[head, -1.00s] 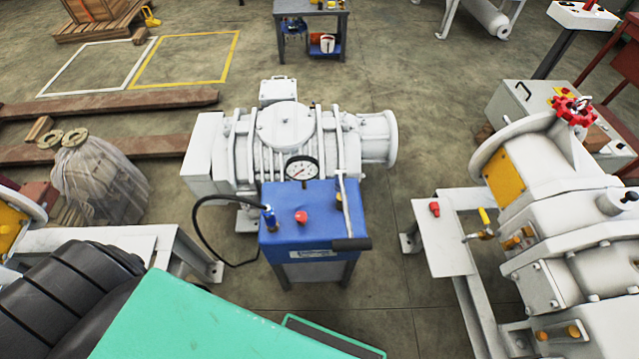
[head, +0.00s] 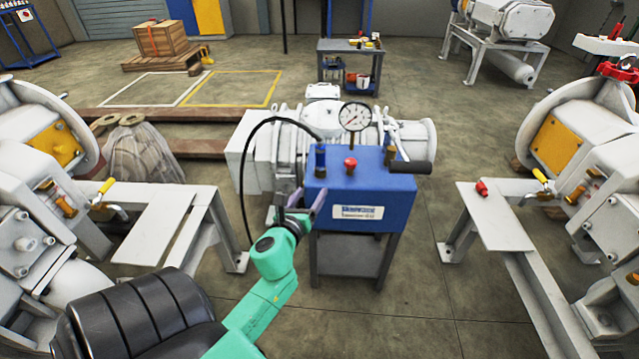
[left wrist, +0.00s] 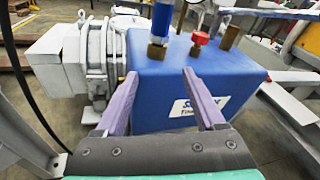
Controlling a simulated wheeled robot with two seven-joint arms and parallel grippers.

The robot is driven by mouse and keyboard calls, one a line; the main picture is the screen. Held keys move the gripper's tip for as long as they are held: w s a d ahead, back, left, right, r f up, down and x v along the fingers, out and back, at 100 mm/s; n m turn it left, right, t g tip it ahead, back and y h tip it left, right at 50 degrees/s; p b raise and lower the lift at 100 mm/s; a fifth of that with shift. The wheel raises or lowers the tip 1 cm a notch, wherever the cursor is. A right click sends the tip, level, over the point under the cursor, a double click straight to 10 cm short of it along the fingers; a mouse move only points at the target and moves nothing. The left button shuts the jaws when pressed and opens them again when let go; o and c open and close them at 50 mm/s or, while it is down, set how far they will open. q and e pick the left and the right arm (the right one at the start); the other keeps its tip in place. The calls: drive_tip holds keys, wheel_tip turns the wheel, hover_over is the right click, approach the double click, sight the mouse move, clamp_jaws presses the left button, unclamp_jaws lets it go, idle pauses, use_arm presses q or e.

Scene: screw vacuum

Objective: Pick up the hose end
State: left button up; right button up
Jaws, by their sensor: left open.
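The hose end (head: 320,157) is a blue cylinder standing upright on the top left of the blue cart (head: 395,205). A black hose (head: 247,190) arcs from it to the left and down toward the floor. In the left wrist view the hose end (left wrist: 161,22) has a brass fitting below it and is cut off by the top edge. My left gripper (head: 306,200) is open and empty, just in front of the cart's left front edge and lower than the hose end. Its purple fingers (left wrist: 160,78) spread below the brass fitting. My right gripper is not in view.
A red knob (head: 351,163), a pressure gauge (head: 355,117) and a black-handled lever (head: 409,167) are on the cart. A white pump (head: 266,160) stands behind it. Machine frames (head: 163,225) flank it left and right (head: 500,215).

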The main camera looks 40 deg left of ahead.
sight(324, 146)
use_arm(q)
wheel_tip(324, 146, up, 6)
drive_tip(key=m+t+y, duration=0.1)
drive_tip(key=m, duration=0.2)
drive_tip(key=x, duration=1.3)
drive_tip(key=shift+s+a+r+b, duration=0.1)
drive_tip(key=shift+a+r+b, duration=0.1)
drive_tip(key=shift+b, duration=0.15)
drive_tip(key=shift+w+a, duration=0.2)
drive_tip(key=shift+w, duration=0.2)
clamp_jaws()
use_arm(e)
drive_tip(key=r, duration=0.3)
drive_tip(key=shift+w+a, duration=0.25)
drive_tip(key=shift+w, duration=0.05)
